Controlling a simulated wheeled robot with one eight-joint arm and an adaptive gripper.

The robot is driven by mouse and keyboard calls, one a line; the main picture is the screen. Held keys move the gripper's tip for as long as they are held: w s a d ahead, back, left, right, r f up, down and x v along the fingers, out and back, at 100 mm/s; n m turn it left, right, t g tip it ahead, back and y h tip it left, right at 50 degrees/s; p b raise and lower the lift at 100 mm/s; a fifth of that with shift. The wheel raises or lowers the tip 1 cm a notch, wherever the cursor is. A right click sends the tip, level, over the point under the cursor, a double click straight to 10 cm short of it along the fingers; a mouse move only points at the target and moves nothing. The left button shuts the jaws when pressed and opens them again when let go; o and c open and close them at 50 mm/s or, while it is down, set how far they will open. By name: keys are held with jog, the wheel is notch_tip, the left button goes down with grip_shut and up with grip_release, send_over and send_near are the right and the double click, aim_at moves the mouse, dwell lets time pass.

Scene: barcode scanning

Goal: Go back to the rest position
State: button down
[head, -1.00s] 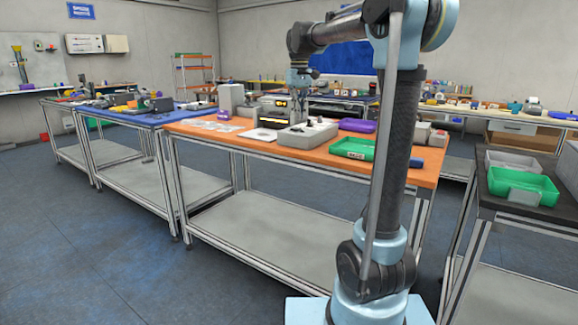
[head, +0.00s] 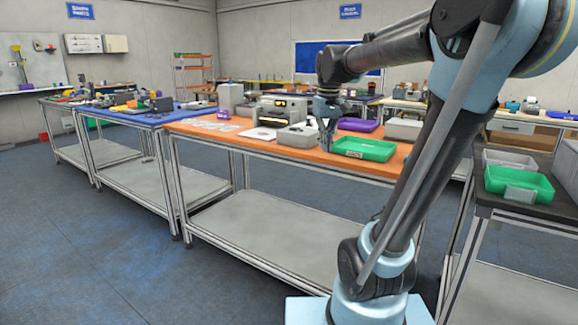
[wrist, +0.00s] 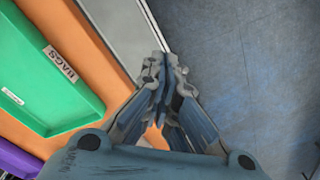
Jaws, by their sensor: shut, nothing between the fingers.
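My gripper (wrist: 163,75) is shut and empty in the wrist view, with its fingertips together. It points down over the front edge of the orange table (wrist: 100,60), beside the grey floor. In the head view my gripper (head: 327,135) hangs near the front edge of the orange table (head: 220,134), left of the green tray. My arm rises at the right and reaches back to the left over the table.
The green tray (head: 365,149), labelled BAGS in the wrist view (wrist: 45,70), lies on the orange table. A purple tray (head: 358,125) and a grey box-like device (head: 296,136) are near it. Another green bin (head: 520,184) stands on the dark table at right. The floor in front is clear.

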jog(key=s+d+f+m, duration=0.1)
jog(key=s+d+f, duration=0.2)
jog(key=s+f, duration=0.7)
jog(key=s+d+f+m+t, duration=0.1)
jog(key=s+d+f, duration=0.3)
jog(key=s+f, duration=0.6)
notch_tip(320, 180, down, 3)
jog(key=shift+r+m, duration=0.15)
jog(key=shift+m, duration=0.45)
jog(key=shift+s, duration=0.1)
jog(key=shift+w+f, duration=0.2)
jog(key=shift+w, duration=0.25)
